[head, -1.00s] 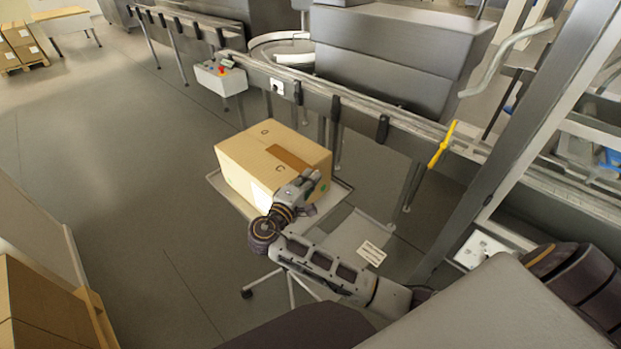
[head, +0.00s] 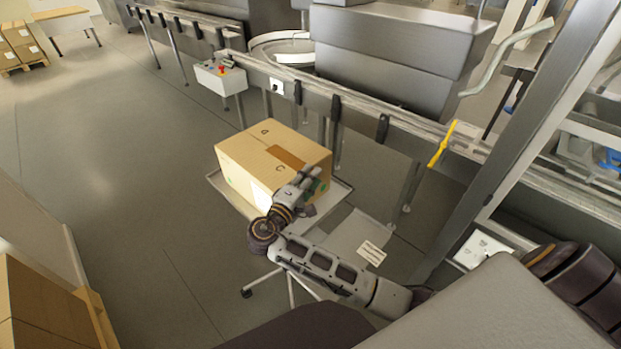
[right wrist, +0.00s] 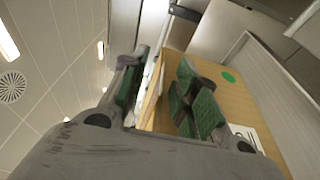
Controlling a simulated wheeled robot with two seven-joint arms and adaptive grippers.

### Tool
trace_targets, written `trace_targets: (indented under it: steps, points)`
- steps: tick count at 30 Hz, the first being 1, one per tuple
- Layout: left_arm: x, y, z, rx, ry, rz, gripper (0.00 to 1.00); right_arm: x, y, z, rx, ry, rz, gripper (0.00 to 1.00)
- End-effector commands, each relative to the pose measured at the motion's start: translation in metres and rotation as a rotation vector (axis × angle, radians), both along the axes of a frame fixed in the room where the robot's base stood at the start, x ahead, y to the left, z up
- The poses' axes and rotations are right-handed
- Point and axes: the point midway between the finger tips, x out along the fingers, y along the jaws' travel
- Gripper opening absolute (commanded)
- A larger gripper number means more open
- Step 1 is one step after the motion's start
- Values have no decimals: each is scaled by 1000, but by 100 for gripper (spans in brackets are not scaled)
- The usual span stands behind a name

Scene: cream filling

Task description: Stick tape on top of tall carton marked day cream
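A closed cardboard carton (head: 245,152) sits on a small wheeled stand (head: 338,190) in the middle of the head view. A darker brown tape strip (head: 287,157) lies on its top at the right side. My right gripper (head: 308,181) is at the carton's near right edge. In the right wrist view my right gripper (right wrist: 165,90) has its green-padded fingers spread apart, with the carton (right wrist: 215,75) just beyond and between them. A green dot (right wrist: 228,77) shows on the carton's side. I cannot tell whether a finger touches the carton. My left gripper is not in view.
A conveyor rail (head: 350,103) runs behind the carton with a yellow lever (head: 441,145). A control box (head: 221,77) is on its near side. Brown boxes (head: 40,305) stand at lower left. The floor (head: 110,130) left of the stand is clear.

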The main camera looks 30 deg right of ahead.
Motion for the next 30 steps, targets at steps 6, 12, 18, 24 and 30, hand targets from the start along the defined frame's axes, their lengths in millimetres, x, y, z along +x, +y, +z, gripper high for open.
trace_targets:
  steps: [6,12,18,24,30]
  points:
    - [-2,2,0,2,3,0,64,-9,14,0,2,0,2,30]
    - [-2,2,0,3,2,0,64,-24,36,-1,3,1,2,30]
    - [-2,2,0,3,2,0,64,-41,61,-1,2,2,1,30]
    - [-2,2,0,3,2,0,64,-56,83,-1,1,2,0,30]
    - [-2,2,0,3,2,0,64,-64,95,0,0,0,0,30]
